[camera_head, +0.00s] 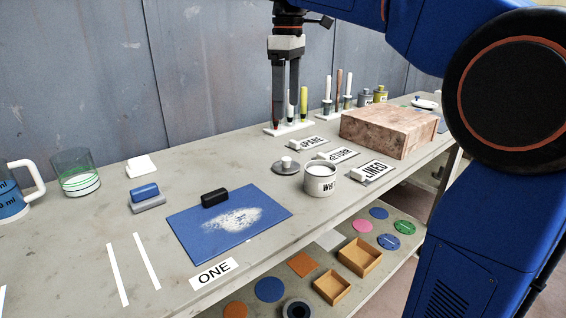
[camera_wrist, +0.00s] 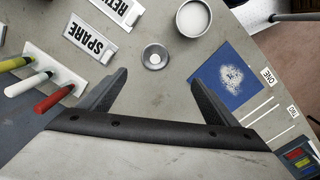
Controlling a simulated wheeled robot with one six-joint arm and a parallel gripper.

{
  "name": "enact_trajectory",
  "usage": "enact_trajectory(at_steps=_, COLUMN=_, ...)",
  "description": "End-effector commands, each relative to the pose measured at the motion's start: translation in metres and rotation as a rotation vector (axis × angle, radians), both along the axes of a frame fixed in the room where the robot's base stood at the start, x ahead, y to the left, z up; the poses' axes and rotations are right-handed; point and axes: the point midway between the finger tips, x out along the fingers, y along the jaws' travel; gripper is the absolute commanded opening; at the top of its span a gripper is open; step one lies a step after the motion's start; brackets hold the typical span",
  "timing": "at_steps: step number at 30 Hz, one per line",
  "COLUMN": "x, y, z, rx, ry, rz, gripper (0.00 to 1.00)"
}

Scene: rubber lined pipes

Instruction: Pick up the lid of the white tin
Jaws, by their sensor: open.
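The lid (camera_head: 286,165) is a grey disc with a raised knob, lying flat on the bench just left of the white tin (camera_head: 321,184). The tin is upright and uncovered, with white contents showing and a partly readable label. In the wrist view the lid (camera_wrist: 155,57) is ahead of my gripper (camera_wrist: 160,76), roughly between the lines of its two fingers, and the tin (camera_wrist: 193,18) is beyond it. My gripper (camera_head: 285,123) hangs above the bench with its fingers pointing down. It is open and empty, apart from the lid.
A blue mat (camera_head: 190,240) with white powder and a black block (camera_head: 214,198) lies left of the lid. SPARE (camera_head: 309,144), RETURN (camera_head: 338,155) and LINED (camera_head: 374,172) signs stand to its right. Behind are a marker rack (camera_head: 288,128) and a wooden block (camera_head: 388,130).

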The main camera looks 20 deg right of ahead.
Motion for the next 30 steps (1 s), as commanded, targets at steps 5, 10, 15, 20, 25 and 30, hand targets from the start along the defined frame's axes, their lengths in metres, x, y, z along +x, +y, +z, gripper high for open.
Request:
enact_trajectory(at_steps=5, x=0.008, y=0.004, z=0.003, rx=-0.002, ry=0.013, rz=0.032, gripper=0.83)
enact_trajectory(at_steps=10, x=0.008, y=0.004, z=-0.020, rx=-0.002, ry=0.016, rz=0.034, gripper=0.83)
enact_trajectory(at_steps=15, x=0.008, y=0.003, z=-0.050, rx=-0.002, ry=0.016, rz=0.033, gripper=0.83)
enact_trajectory(at_steps=20, x=0.008, y=0.003, z=-0.079, rx=-0.002, ry=0.015, rz=0.033, gripper=0.83)
enact_trajectory(at_steps=25, x=0.008, y=0.003, z=-0.104, rx=-0.002, ry=0.015, rz=0.032, gripper=0.83)
enact_trajectory(at_steps=30, x=0.008, y=0.003, z=-0.116, rx=-0.002, ry=0.013, rz=0.032, gripper=0.83)
